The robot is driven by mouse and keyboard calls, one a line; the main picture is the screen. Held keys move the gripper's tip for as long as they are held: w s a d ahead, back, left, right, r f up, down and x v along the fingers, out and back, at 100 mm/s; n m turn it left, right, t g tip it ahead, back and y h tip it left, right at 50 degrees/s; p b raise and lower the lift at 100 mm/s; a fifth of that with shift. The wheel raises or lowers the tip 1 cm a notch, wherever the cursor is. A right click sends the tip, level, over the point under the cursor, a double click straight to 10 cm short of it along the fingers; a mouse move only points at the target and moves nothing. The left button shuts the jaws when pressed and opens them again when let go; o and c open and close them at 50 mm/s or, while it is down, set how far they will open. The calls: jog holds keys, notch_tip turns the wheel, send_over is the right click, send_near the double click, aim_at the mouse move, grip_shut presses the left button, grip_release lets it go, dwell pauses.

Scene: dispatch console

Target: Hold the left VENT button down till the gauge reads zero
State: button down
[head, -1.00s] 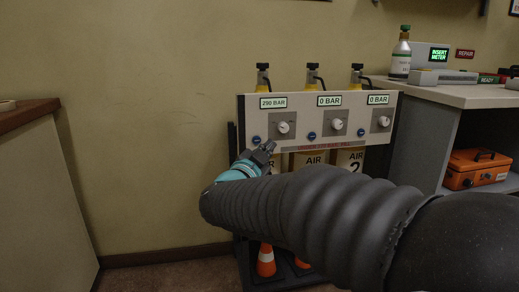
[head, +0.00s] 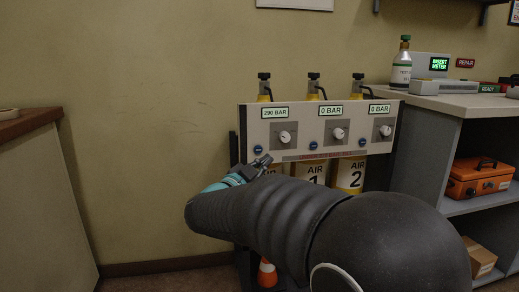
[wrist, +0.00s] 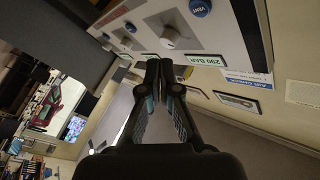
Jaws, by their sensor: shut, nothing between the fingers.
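The left VENT button (head: 258,149) is a small blue disc at the lower left of the white panel (head: 292,110). It also shows at the top of the wrist view (wrist: 200,8), with white lettering. The left gauge (head: 275,113) reads 290 BAR; its display appears in the wrist view too (wrist: 205,60). My gripper (head: 264,161) is just below the left button in the head view. In the wrist view my gripper (wrist: 160,66) has its fingertips together and empty, visibly apart from the button in the picture. Nothing covers the button.
Grey knobs, such as the left knob (head: 284,137), sit beside the buttons. The middle gauge (head: 331,110) and right gauge (head: 379,108) read 0 BAR. Air cylinders stand behind and below the panel. A counter (head: 455,105) is at right, a cabinet (head: 35,190) at left.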

jog(key=shift+w+a+p, duration=0.25)
jog(key=shift+w+p, duration=0.05)
jog(key=shift+w, duration=0.65)
jog(key=shift+w+a+p, duration=0.3)
jog(key=shift+w, duration=0.6)
jog(key=shift+w+a+p, duration=0.25)
jog(key=shift+w+p, duration=0.05)
jog(key=shift+w, duration=0.65)
jog(key=shift+w, duration=0.15)
jog(key=shift+w+a, duration=0.1)
jog(key=shift+w, duration=0.1)
jog(key=shift+w+a+p, duration=0.1)
jog(key=shift+w+p, duration=0.25)
jog(key=shift+p, duration=0.05)
dwell(1.1)
jog(key=shift+s+d+b, duration=0.2)
jog(key=shift+s+b, duration=0.15)
jog(key=shift+s, duration=0.4)
jog(key=s, duration=0.2)
jog(key=s+d+b, duration=0.1)
jog(key=s, duration=0.2)
jog(key=shift+d+b, duration=0.2)
jog(key=shift+b, duration=0.1)
